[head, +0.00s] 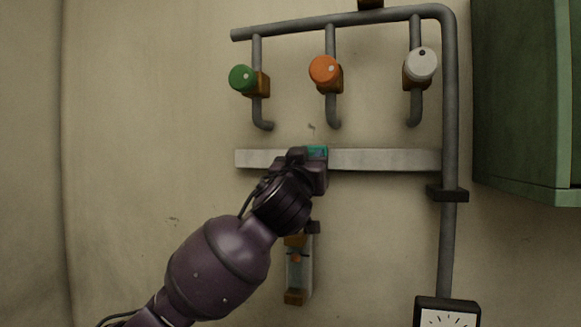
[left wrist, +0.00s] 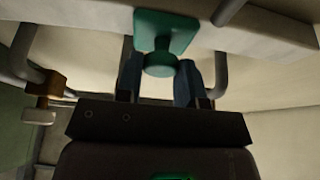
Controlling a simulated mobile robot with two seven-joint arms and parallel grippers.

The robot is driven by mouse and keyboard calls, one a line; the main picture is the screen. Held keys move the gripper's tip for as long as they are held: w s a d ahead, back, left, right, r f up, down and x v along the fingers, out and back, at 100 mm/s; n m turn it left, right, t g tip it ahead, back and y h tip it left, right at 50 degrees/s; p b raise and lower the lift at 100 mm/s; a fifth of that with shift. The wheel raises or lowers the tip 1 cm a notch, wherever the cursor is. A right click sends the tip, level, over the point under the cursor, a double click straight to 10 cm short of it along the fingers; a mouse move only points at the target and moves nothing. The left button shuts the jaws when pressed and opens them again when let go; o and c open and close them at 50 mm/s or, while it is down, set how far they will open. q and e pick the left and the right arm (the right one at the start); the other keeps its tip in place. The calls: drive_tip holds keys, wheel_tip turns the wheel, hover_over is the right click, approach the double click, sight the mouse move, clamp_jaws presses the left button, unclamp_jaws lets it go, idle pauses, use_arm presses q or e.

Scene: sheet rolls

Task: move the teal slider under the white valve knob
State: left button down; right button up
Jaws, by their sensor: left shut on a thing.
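The teal slider (head: 317,152) sits on the pale horizontal rail (head: 385,160), below the orange valve knob (head: 325,69). My left gripper (head: 312,165) is at the slider and hides part of it. In the left wrist view the slider (left wrist: 165,35) shows a plate and a round knob, with the two blue fingers (left wrist: 159,80) shut on the knob. The white valve knob (head: 421,64) is at the upper right, to the right of the slider and above the rail. The right gripper is in neither view.
A green valve knob (head: 243,78) is at the upper left. Grey pipes (head: 449,110) frame the valves, and the right one passes the rail's right end. A green cabinet (head: 525,95) stands at right. A gauge (head: 447,313) and a sight glass (head: 298,270) are below.

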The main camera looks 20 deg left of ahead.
use_arm(q)
drive_tip(key=d, duration=0.6)
drive_tip(key=d+b, duration=0.1)
drive_tip(key=d, duration=0.5)
drive_tip(key=w+d+b, duration=0.1)
drive_tip(key=d, duration=0.5)
drive_tip(key=shift+d+f, duration=0.1)
drive_tip(key=shift+d, duration=0.95)
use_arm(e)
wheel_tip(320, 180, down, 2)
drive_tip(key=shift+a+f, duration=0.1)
use_arm(q)
drive_tip(key=c, duration=0.9)
unclamp_jaws()
drive_tip(key=shift+o, duration=0.7)
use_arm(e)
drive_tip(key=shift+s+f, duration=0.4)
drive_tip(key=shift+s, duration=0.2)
